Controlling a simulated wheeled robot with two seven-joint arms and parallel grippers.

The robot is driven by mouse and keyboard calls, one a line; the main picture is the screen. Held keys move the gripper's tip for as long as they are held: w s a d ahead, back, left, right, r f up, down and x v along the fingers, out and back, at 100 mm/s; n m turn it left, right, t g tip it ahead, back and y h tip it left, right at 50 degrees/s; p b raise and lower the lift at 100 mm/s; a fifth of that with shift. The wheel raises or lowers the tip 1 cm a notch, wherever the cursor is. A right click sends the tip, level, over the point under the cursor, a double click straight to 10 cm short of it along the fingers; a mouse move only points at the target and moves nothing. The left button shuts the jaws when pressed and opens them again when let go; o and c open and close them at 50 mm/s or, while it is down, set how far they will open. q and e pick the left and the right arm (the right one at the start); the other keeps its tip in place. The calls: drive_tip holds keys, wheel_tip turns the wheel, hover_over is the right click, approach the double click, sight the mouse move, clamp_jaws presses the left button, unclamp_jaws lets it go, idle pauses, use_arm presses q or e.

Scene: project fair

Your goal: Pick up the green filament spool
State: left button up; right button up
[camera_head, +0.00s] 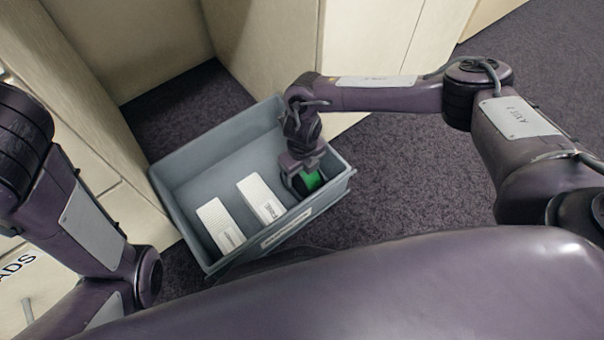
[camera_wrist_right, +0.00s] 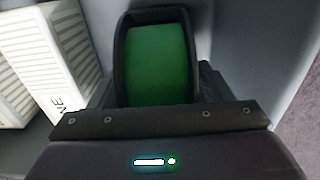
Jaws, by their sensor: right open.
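The green filament spool (camera_head: 312,181) has green filament between black flanges. It is in the right end of a grey bin, partly hidden by my right gripper (camera_head: 304,176). In the right wrist view the spool (camera_wrist_right: 160,62) stands straight ahead, with its lower part hidden behind the gripper body. My right gripper (camera_wrist_right: 158,90) is open, with dark finger parts showing on both sides of the spool; I cannot tell whether they touch it. My left arm shows at the left, but its gripper is out of view.
The grey bin (camera_head: 168,196) stands on dark carpet and has a label on its near wall. Two white boxes (camera_head: 220,226) (camera_head: 261,199) lie in it, left of the spool. Cream cabinets (camera_head: 262,45) stand behind and left. Carpet (camera_head: 420,180) is clear at the right.

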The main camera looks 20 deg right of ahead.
drive_tip(key=c, duration=1.2)
drive_tip(key=shift+c, duration=0.6)
drive_tip(key=shift+r, duration=0.15)
